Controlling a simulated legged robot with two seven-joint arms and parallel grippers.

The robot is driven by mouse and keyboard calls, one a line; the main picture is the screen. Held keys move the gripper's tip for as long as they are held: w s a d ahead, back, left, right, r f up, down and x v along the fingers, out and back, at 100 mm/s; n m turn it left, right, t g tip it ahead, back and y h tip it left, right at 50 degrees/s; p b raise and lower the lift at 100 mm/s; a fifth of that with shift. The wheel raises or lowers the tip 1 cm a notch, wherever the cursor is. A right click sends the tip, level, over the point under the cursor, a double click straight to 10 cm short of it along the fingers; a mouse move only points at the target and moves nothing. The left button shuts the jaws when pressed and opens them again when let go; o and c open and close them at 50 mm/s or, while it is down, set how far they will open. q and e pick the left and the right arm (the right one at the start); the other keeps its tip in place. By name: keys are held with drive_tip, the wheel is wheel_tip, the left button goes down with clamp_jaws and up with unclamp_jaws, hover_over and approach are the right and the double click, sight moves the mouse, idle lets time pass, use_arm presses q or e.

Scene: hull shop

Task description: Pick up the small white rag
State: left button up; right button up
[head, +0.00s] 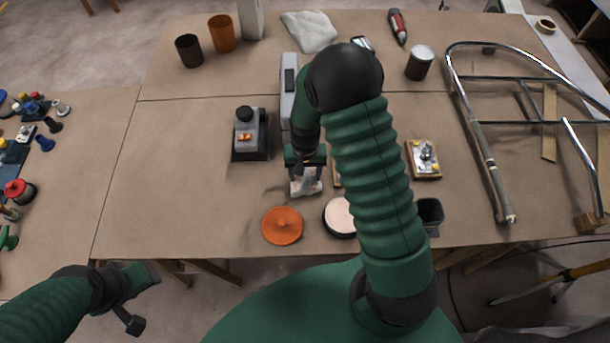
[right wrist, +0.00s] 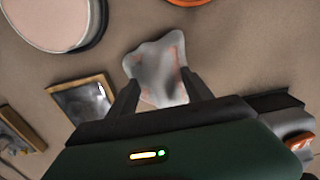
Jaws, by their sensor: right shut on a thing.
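The small white rag (head: 308,187) shows at the tips of my right gripper (head: 306,176) near the middle of the table. In the right wrist view the rag (right wrist: 158,70) is pale grey-white with faint reddish stains, and it sits between the two dark fingers of the right gripper (right wrist: 160,92). The fingers are shut on it, with cloth spread out beyond their tips. Whether the rag still touches the table is hard to tell. My left gripper (head: 128,292) is low at the left, off the table's front edge; its fingers are unclear.
An orange lid (head: 282,225) and a pale round pad (head: 340,217) lie in front of the rag. A grey tool (head: 249,134) stands to its left. A larger white cloth (head: 310,30) lies at the back. A metal tube frame (head: 490,160) fills the right. The table's left part is clear.

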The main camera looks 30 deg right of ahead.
wheel_tip(320, 180, up, 2)
drive_tip(key=shift+r, duration=0.2)
drive_tip(key=s+a, duration=0.3)
drive_tip(key=s, duration=0.1)
drive_tip(key=s+a+r, duration=0.1)
drive_tip(key=s+a, duration=0.1)
drive_tip(key=s, duration=0.3)
drive_tip(key=s+a, duration=0.3)
drive_tip(key=s, duration=0.1)
drive_tip(key=shift+s+a+r+b, duration=0.15)
drive_tip(key=shift+s+a+b, duration=0.15)
drive_tip(key=shift+s, duration=0.05)
